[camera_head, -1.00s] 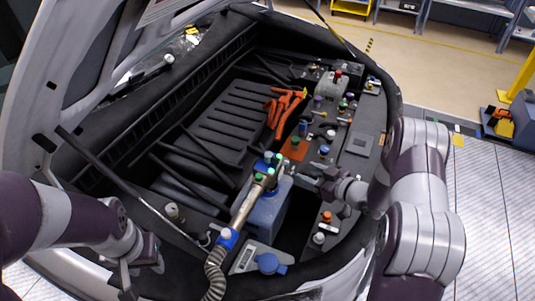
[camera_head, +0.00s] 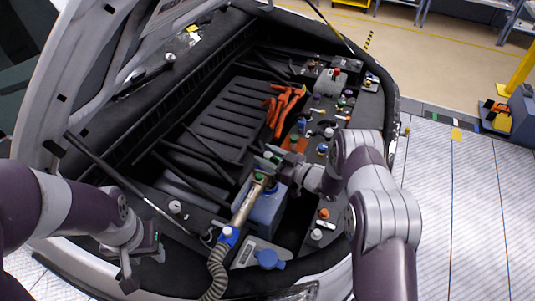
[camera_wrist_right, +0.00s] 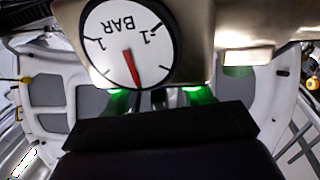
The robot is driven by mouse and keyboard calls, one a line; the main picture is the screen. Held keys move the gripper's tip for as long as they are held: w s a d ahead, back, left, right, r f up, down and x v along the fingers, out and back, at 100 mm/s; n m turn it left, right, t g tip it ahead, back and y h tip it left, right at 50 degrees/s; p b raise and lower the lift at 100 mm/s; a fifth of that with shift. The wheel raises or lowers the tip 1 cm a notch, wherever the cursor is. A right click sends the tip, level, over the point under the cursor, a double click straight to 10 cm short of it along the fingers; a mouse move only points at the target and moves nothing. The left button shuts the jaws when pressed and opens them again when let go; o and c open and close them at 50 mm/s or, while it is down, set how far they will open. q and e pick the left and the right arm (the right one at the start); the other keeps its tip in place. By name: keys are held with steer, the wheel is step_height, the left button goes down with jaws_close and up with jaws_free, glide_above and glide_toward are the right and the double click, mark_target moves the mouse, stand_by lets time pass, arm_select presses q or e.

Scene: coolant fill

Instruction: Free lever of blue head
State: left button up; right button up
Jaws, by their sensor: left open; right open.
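A silver fill tube (camera_head: 243,205) lies slanted over the blue-grey tank (camera_head: 267,212), with a blue collar (camera_head: 228,233) at its hose end and a green ring (camera_head: 258,177) near its upper end. My right gripper (camera_head: 272,158) is open over that upper end and hides most of the head there, including any lever. In the right wrist view a round gauge (camera_wrist_right: 127,45) marked BAR fills the upper left, on a metallic body (camera_wrist_right: 259,25). Green fingertip parts of the right gripper (camera_wrist_right: 157,98) show just below it. My left gripper (camera_head: 128,272) is open and empty, away at lower left.
A corrugated hose (camera_head: 216,272) runs down from the tube. A blue cap (camera_head: 268,259) sits at the front of the bay. Several coloured caps line the right side. A thin prop rod crosses the left.

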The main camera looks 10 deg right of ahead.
jaws_close()
steer(key=shift+a+m+t+h, duration=0.1)
steer(key=shift+m+t+h, duration=0.6)
steer(key=shift+h, duration=0.1)
steer(key=shift+m+t+h+b, duration=0.3)
steer(key=shift+m+t+h, duration=0.45)
steer(key=shift+h, duration=0.35)
jaws_free()
steer(key=b+v, duration=0.4)
steer(key=v, duration=0.8)
steer(key=shift+s+d, duration=0.25)
steer(key=shift+d, duration=0.1)
